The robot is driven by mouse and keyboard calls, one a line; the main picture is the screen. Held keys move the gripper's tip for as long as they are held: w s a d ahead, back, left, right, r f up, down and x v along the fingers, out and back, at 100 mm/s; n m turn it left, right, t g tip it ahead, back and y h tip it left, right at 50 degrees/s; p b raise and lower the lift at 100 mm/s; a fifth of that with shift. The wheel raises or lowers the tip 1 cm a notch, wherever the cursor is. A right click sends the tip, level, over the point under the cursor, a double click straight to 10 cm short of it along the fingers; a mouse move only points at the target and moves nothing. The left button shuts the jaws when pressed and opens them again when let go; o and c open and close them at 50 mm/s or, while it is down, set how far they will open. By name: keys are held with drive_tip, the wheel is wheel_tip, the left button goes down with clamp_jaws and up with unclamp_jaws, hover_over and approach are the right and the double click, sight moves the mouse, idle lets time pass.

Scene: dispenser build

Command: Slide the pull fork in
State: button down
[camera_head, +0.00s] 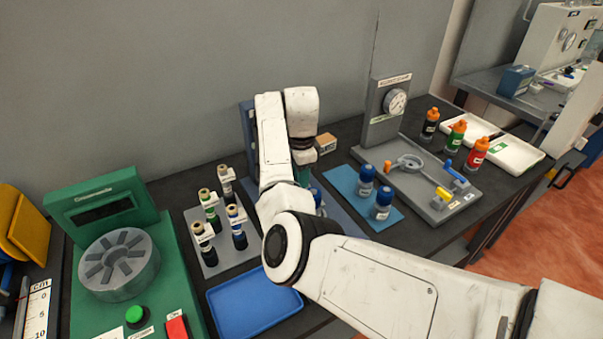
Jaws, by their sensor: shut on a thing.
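My gripper (303,157) points down at the back of the table, in front of the blue-grey upright of the dispenser stand (247,122). Only its dark wrist end and a teal part below show. My arm crosses in front of the stand and covers most of it. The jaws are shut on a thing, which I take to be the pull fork. The fork itself and the fingertips are hidden, so I cannot tell how far in it sits. Part of the stand's blue-grey base (345,218) shows to the right of my arm.
Left are a green machine (75,265) with a grey rotor, a bottle rack (209,262) and an empty blue tray (255,302). A small cardboard box (326,143) stands behind.

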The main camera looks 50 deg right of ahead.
drive_tip(key=shift+s, duration=0.1)
drive_tip(key=c, duration=0.9)
unclamp_jaws()
drive_tip(key=shift+s, duration=0.1)
wheel_tip(320, 180, up, 11)
drive_tip(key=shift+f+b, duration=0.1)
drive_tip(key=shift+b, duration=0.6)
